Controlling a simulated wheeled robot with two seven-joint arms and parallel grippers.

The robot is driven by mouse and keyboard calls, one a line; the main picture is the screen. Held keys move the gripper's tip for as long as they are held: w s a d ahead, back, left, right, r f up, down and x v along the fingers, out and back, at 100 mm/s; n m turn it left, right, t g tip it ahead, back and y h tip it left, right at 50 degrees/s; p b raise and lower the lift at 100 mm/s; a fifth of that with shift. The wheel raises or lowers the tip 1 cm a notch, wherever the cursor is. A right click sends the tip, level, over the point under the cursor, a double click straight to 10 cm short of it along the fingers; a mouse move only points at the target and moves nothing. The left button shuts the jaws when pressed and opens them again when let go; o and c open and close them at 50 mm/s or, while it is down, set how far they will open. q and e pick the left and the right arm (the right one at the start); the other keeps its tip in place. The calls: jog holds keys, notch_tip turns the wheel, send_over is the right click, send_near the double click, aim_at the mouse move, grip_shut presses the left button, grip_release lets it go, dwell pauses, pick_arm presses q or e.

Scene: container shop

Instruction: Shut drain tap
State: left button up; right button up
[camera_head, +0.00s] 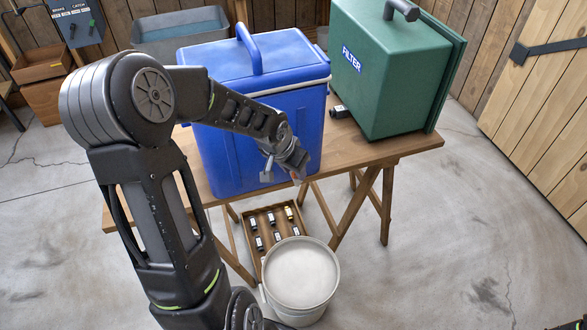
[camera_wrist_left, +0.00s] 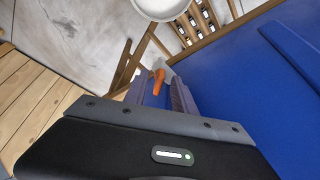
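The blue cooler (camera_head: 240,150) with a lid and handle stands on the wooden table. Its drain tap has an orange handle (camera_wrist_left: 158,80), which shows in the left wrist view between my left gripper's fingers, near their tips. My left gripper (camera_head: 295,168) is low at the cooler's front face. In the wrist view the left gripper (camera_wrist_left: 158,92) has its fingers apart, with a gap around the orange handle; I cannot tell whether either finger touches it. The gripper hides most of the tap in the head view.
A white bucket (camera_head: 331,287) stands on the floor below the cooler's front. Beside it is a wooden crate (camera_head: 248,222) of small labelled items. A green FILTER box (camera_head: 395,95) and a small dark item (camera_head: 340,112) are on the table (camera_head: 408,146).

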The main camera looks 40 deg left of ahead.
pick_arm(q)
jog(key=v, duration=0.7)
jog(key=shift+r, duration=0.4)
jog(key=shift+s+f, duration=0.1)
jog(key=shift+s, duration=0.05)
